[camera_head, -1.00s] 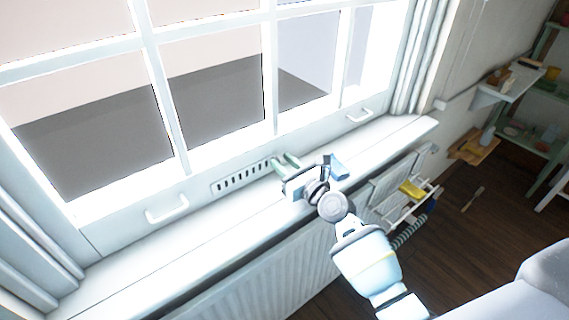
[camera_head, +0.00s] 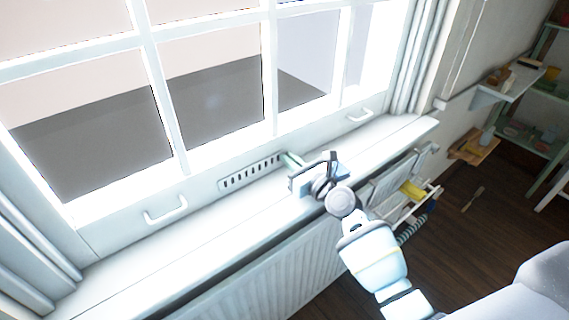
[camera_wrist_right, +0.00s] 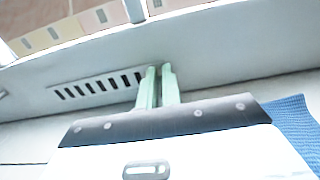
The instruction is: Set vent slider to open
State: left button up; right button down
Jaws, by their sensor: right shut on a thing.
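The vent slider (camera_head: 252,172) is a pale slotted plate low on the window frame, just above the sill. It has a row of dark slots, which also show in the right wrist view (camera_wrist_right: 100,86). My right gripper (camera_head: 291,159) is at the right end of the slotted strip, with its pale green fingers pointing at the frame. In the right wrist view, the fingers (camera_wrist_right: 159,74) are close together just right of the last slot. The gripper is shut on a small part of the slider, which the fingers hide. My left gripper is not in view.
White handles stand on the frame to the left (camera_head: 166,210) and right (camera_head: 359,116) of the vent. A blue thing (camera_wrist_right: 291,118) lies on the sill (camera_head: 200,222), right of the gripper. A radiator (camera_head: 250,268) is below. The sill left of the gripper is clear.

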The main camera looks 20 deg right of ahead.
jog(key=shift+w+d+f, duration=0.15)
jog(key=shift+w+d, duration=0.05)
jog(key=shift+d, duration=0.45)
jog(key=shift+r, duration=0.2)
jog(key=c, duration=1.6)
grip_release()
jog(key=shift+d, duration=0.1)
jog(key=shift+o, duration=0.2)
